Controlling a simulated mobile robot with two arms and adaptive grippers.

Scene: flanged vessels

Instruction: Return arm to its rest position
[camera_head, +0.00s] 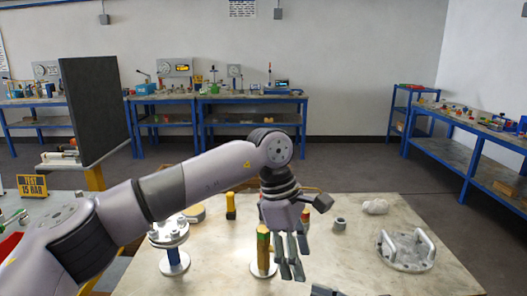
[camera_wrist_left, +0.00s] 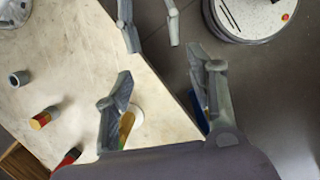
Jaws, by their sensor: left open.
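My left arm (camera_head: 190,189) reaches from the left across the near table (camera_head: 345,265). Its left gripper (camera_head: 291,264) hangs fingers down over the table's middle, just right of a yellow-and-green upright piece on a round white base (camera_head: 263,268). In the left wrist view the gripper (camera_wrist_left: 160,70) has its fingers spread, with nothing held between them. The yellow piece (camera_wrist_left: 126,125) is partly hidden behind a finger there. A small dark grey part shows at the head view's bottom edge, possibly my right gripper (camera_head: 323,290); its state cannot be seen.
A flanged vessel (camera_head: 168,236) stands left, partly behind my arm. A yellow-topped piece (camera_head: 231,205), a grey nut (camera_head: 339,225), a white lump (camera_head: 375,206) and a handled flange cover (camera_head: 405,252) are on the table. A dark upright panel (camera_head: 94,108) stands left.

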